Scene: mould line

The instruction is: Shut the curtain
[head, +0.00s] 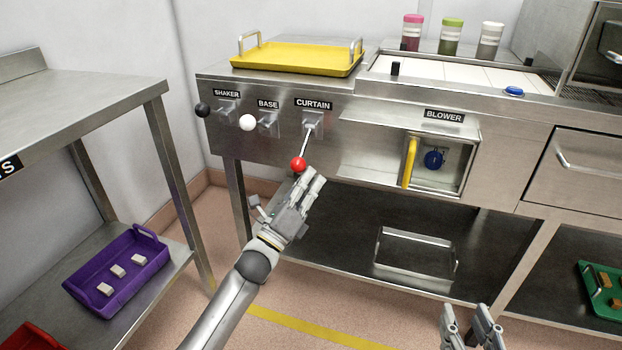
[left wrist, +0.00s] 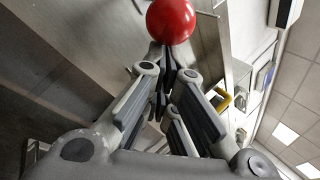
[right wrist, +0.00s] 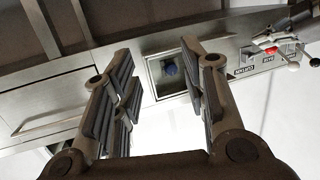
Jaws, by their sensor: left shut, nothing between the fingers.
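The curtain lever (head: 308,143) sits under the CURTAIN label (head: 313,105) on the steel front panel. It points down and out, with a red ball knob (head: 298,164) at its end. My left gripper (head: 314,181) is shut and empty, just below and beside the red knob. In the left wrist view the red knob (left wrist: 171,20) shows just beyond the closed fingertips; whether they touch it I cannot tell. My right gripper (head: 468,314) is at the bottom right, away from the lever. Its fingers stand apart in the right wrist view (right wrist: 163,90), with nothing between them.
The black shaker knob (head: 203,110) and white base knob (head: 247,122) are left of the curtain lever. A yellow tray (head: 298,58) lies above. The blower recess with its yellow handle (head: 409,163) is to the right. A purple tray (head: 150,271) sits on the left shelf.

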